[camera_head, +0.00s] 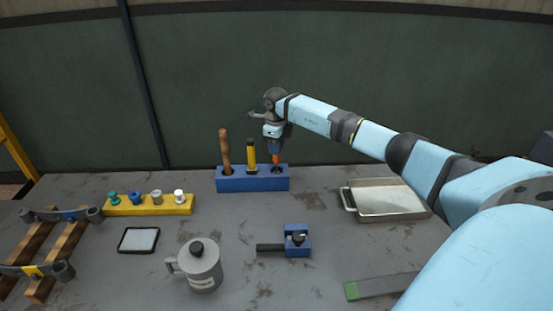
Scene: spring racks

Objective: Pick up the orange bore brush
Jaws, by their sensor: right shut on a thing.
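The orange bore brush (275,157) stands upright in the right-hand hole of the blue rack (238,184) at the back of the table. Its orange shaft shows just under my right gripper (274,147), and a dark part shows at the hole. My right gripper points down from above and is shut on the brush; its fingertips are small and hard to make out. A wooden-handled tool (225,150) and a yellow-and-black tool (251,155) stand in the same rack, left of the brush. My left gripper is not in view.
A yellow rack (148,206) with several small knobbed pieces stands left. A metal tray (386,201) lies right. A grey can (201,268), a blue block with a dark bar (297,243) and a dark-framed pad (139,240) lie nearer. Wooden rails (60,250) stand far left.

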